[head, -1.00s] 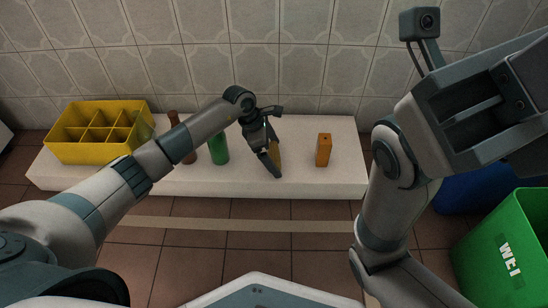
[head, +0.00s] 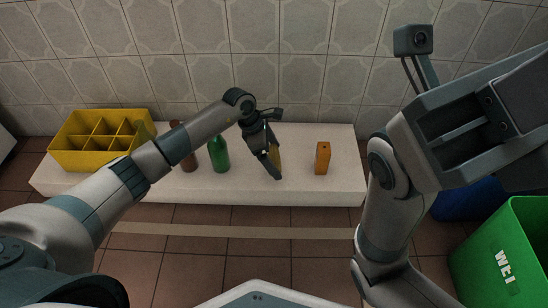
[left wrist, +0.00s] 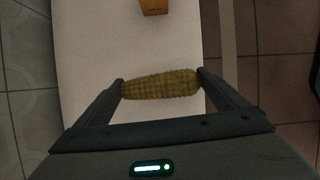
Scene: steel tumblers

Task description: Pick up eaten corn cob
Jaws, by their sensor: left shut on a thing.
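The corn cob (head: 277,156) is yellow-brown. It is over the white bench (head: 310,190), between the green bottle and the orange box. In the left wrist view the cob (left wrist: 160,85) lies lengthwise across the gap, with one fingertip at each end. My left gripper (head: 273,160) is shut on it and reaches down over the bench. In the head view the gripper hides part of the cob. I cannot tell whether the cob touches the bench. My right arm fills the right side of the head view; its fingers do not show.
A yellow divided crate (head: 75,160) stands at the bench's left end. A brown bottle (head: 188,160) and green bottle (head: 219,155) stand near my left forearm. An orange box (head: 322,158) stands right of the cob. A green bin (head: 500,255) and blue bin (head: 470,200) are at right.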

